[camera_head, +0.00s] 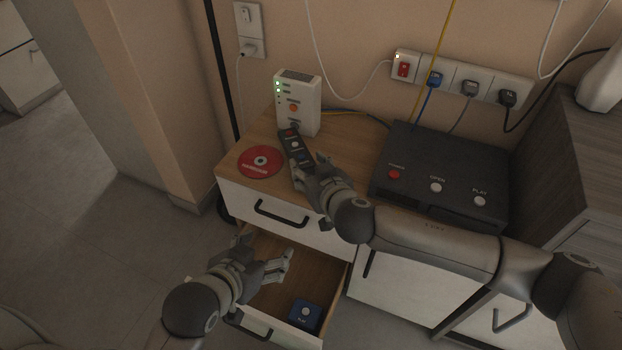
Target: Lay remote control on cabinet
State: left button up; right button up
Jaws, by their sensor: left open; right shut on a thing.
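The remote control (293,144) is a dark, narrow bar with coloured buttons. My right gripper (304,172) is shut on its near end. The remote is over the wooden top of the cabinet (230,182), just in front of the white router; I cannot tell whether it touches the top. The cabinet has white drawer fronts with black handles. My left gripper (284,262) is open and empty, over the cabinet's pulled-out lower drawer (268,300).
A red disc (260,161) lies on the cabinet top left of the remote. The white router (298,103) stands behind it. A black player box (440,172) fills the right side. A blue object (305,314) lies in the open drawer. Cables hang along the wall.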

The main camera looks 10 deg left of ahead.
jog(key=f, duration=0.1)
jog(key=f+b, duration=0.1)
jog(key=f, duration=0.1)
jog(key=shift+w+f, duration=0.1)
jog(key=shift+w, duration=0.15)
pick_arm(q)
jog(key=w+d+r+t+h, duration=0.1)
jog(key=w+d+r+t, duration=0.1)
jog(key=w+r+t, duration=0.2)
jog(key=shift+w+r, duration=0.25)
jog(key=shift+r, duration=0.75)
pick_arm(e)
jog(key=shift+f, duration=0.15)
pick_arm(q)
jog(key=shift+b, duration=0.3)
pick_arm(e)
jog(key=o, duration=1.1)
pick_arm(q)
jog(key=shift+r, duration=0.15)
